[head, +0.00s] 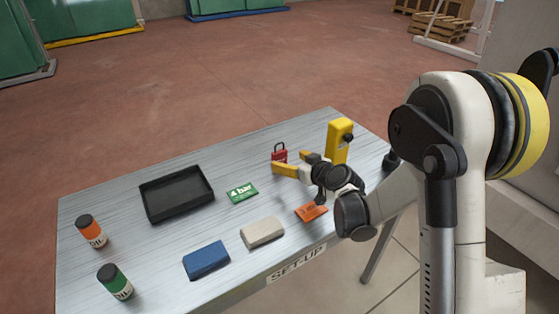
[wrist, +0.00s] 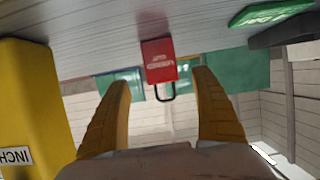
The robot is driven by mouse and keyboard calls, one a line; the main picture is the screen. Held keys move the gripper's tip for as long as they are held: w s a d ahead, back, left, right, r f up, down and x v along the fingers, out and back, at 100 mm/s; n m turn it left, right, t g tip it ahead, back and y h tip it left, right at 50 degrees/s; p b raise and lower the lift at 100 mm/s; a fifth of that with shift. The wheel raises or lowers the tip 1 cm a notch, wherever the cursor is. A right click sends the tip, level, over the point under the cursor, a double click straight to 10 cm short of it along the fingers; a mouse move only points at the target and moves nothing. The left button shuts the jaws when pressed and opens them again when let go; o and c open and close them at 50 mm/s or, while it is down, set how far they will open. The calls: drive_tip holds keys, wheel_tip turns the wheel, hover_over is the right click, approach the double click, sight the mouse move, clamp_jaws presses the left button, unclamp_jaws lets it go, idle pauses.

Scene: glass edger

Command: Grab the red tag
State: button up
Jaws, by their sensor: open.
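The red tag (head: 279,153) looks like a small red padlock with a shackle, standing upright on the metal table behind my fingers in the head view. In the wrist view the red tag (wrist: 160,60) appears upside down, with pale lettering and its dark shackle pointing down the picture. My gripper (head: 289,163) is open, with yellow fingers pointing toward it. In the wrist view my gripper (wrist: 163,78) has its fingertips spread to either side of the tag in the picture. Nothing is held. I cannot tell how much distance remains in depth.
A yellow block (head: 339,142) stands close to the right of the gripper; it fills the left of the wrist view (wrist: 32,110). A green card (head: 242,192), black tray (head: 178,209), orange card (head: 311,212), beige block (head: 262,233), blue block (head: 206,260) and two bottles share the table.

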sight(281, 158)
drive_tip(key=b+x, duration=0.2)
drive_tip(key=x, duration=0.4)
drive_tip(key=shift+w+a+f+b, duration=0.1)
drive_tip(key=shift+a+f+b, duration=0.15)
drive_tip(key=shift+b, duration=0.05)
drive_tip(key=c, duration=1.3)
